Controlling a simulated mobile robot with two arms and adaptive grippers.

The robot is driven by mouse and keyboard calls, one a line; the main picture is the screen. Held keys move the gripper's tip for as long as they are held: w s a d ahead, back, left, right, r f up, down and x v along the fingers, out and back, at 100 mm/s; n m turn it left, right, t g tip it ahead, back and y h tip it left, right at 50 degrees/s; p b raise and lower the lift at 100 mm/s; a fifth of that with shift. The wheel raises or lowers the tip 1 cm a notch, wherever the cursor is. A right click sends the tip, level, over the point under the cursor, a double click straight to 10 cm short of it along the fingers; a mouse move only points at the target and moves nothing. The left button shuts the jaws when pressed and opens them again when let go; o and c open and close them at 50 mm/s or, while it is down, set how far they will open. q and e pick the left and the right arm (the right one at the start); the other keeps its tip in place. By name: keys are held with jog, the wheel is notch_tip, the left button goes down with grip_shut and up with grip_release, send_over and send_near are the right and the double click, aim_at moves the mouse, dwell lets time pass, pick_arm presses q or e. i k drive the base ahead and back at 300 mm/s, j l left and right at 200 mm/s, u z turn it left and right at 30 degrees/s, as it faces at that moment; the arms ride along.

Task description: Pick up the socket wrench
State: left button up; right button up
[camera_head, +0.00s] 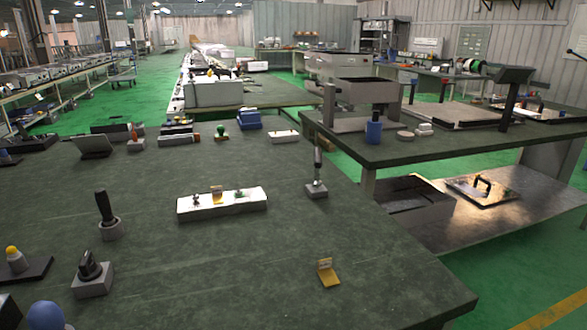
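No socket wrench can be made out for certain. A slim upright tool (317,162), with a dark upper part and a bright metal section, stands in a small grey block near the right side of the green work table (230,262). A thicker black-handled tool (104,207) stands upright in a grey holder on the left of the table. Either could be the wrench; I cannot tell which. Neither of my grippers shows in the head view.
A white tray (222,208) with small parts lies mid-table. A grey block with a black knob (91,276) is at front left. A second bench (450,148) is to the right. The table's front middle is clear.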

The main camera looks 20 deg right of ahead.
aim_at(317, 185)
jog(key=k+l+u, duration=0.25)
jog(key=l, duration=0.2)
jog(key=k+l+u, duration=0.1)
jog(key=l+u, duration=0.15)
jog(key=l, duration=0.2)
jog(key=k+l+u, duration=0.25)
jog(key=l, duration=0.15)
jog(key=k+l+u, duration=0.25)
jog(key=l, duration=0.1)
